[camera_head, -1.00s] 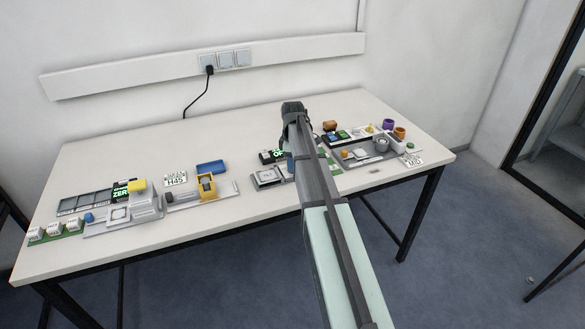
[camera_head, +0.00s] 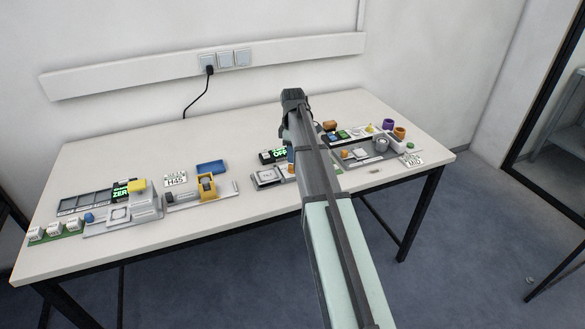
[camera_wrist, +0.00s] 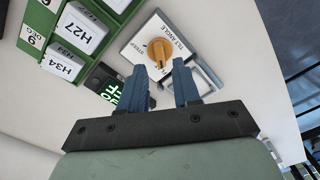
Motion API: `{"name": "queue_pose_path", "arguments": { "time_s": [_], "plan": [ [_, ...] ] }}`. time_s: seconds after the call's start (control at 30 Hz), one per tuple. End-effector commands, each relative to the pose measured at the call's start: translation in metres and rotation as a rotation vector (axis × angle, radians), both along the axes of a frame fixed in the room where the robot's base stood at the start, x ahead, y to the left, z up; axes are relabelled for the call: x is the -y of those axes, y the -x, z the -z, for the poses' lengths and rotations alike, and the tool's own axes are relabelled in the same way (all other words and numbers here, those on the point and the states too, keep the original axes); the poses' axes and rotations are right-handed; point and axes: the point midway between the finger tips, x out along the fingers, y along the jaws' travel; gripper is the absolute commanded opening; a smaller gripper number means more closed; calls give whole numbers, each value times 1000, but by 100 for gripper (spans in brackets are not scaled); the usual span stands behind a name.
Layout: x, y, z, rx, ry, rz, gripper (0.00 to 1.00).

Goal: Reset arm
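My arm reaches up across the middle of the table (camera_head: 230,128) in the head view, and it hides my gripper's fingertips there. In the wrist view my gripper (camera_wrist: 166,85) shows two blue fingers standing apart with nothing between them. Beyond the fingers is a white plate marked "TILT ANGLE" with an orange knob (camera_wrist: 160,52). The fingers do not visibly touch the knob; the depth between them cannot be told.
A green rack with white blocks marked H27 (camera_wrist: 82,29) and H34 lies at the upper left of the wrist view. A yellow-topped device (camera_head: 138,186), a blue tray (camera_head: 211,167) and cups (camera_head: 389,124) stand on the table. The back middle is clear.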

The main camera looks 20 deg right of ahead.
Motion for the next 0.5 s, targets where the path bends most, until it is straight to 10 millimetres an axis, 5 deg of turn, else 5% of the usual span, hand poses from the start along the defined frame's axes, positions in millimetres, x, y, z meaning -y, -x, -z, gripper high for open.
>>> {"name": "queue_pose_path", "arguments": {
  "time_s": [0.5],
  "plan": [
    [0,0,-25,0,0,0,32]
  ]
}}
